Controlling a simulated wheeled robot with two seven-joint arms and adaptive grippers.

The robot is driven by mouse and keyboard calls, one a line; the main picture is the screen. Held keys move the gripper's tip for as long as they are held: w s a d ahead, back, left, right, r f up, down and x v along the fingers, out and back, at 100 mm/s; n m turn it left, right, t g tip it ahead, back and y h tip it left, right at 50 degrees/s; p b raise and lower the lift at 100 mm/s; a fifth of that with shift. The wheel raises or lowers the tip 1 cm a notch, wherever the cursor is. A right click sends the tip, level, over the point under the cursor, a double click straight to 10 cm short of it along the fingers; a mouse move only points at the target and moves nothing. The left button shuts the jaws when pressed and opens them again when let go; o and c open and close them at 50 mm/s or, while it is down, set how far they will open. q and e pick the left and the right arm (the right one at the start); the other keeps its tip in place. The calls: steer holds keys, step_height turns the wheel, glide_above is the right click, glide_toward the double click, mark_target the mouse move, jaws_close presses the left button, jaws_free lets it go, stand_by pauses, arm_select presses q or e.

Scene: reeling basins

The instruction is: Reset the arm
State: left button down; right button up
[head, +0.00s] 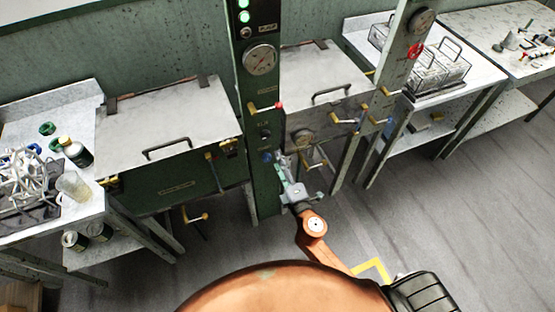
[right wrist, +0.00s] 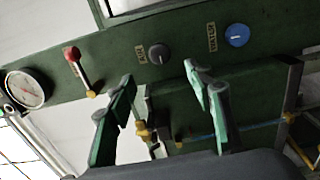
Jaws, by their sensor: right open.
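My right gripper (head: 288,168) is in the lower middle of the head view, close in front of the green control column (head: 260,190). Its orange arm reaches up from below. In the right wrist view the gripper (right wrist: 165,95) has two green fingers spread apart, with nothing between them. Beyond the fingers is the green panel, with a dark knob (right wrist: 159,54), a blue knob (right wrist: 237,35), a red-tipped lever (right wrist: 75,62) and a round gauge (right wrist: 27,89). I cannot tell whether the fingers touch anything. My left gripper is not in view.
Lidded metal basins (head: 165,120) stand left and right (head: 325,80) of the column. Brass-handled levers (head: 345,121) stick out near the arm. A left bench (head: 25,135) carries a rack, jars and a beaker. A right bench (head: 480,75) holds a wire basket (head: 435,70). The grey floor (head: 450,210) at right is open.

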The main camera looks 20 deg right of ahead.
stand_by(0.4)
